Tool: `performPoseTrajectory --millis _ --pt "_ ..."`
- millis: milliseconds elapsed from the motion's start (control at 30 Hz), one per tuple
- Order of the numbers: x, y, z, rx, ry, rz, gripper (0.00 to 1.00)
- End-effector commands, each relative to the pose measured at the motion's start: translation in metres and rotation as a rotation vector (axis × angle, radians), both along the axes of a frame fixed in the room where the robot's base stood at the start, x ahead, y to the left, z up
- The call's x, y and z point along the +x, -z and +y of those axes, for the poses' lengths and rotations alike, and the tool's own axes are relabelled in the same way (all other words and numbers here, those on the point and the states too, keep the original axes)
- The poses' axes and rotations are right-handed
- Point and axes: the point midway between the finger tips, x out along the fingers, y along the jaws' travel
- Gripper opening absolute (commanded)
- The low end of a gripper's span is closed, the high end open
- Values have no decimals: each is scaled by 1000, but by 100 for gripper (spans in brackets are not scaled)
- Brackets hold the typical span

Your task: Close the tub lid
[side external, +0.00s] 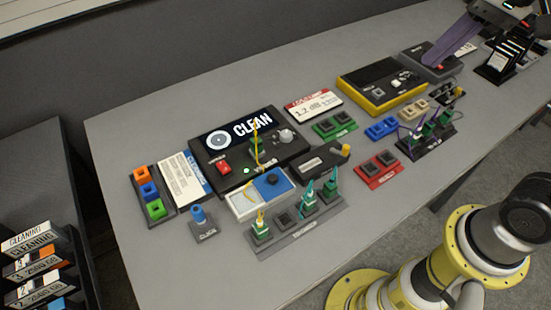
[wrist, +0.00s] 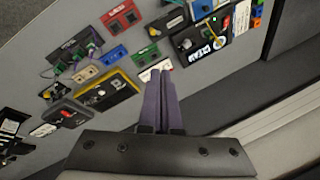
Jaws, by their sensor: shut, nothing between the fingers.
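A small white tub (side external: 245,205) stands in the middle front of the table in the side external view. Its blue lid (side external: 271,183) with a dark round knob covers the right part. The left part is uncovered and shows something thin and yellow inside. My gripper (side external: 431,62) is at the far right, well away from the tub. Its long purple fingers are together and empty, seen against a dark grey box. In the wrist view my gripper (wrist: 160,70) points out over the table; the tub is small there near the top edge.
A black CLEAN panel (side external: 213,150) with a yellow upright cable stands behind the tub. A grey connector strip (side external: 300,232) lies in front. A grip-like black block (side external: 318,160) is to the right. A yellow-edged black box (side external: 380,85) stands between my gripper and the tub. The left front table is bare.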

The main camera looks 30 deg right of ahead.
Motion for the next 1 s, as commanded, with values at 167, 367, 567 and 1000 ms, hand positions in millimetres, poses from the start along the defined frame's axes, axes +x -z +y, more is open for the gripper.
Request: performPoseTrajectory --millis 167,367,567,1000 --pt "63 0 28 94 93 142 0" --pt "127 27 65 157 168 303 0" --pt "179 82 105 176 203 461 0" --pt "202 196 149 118 169 663 0"
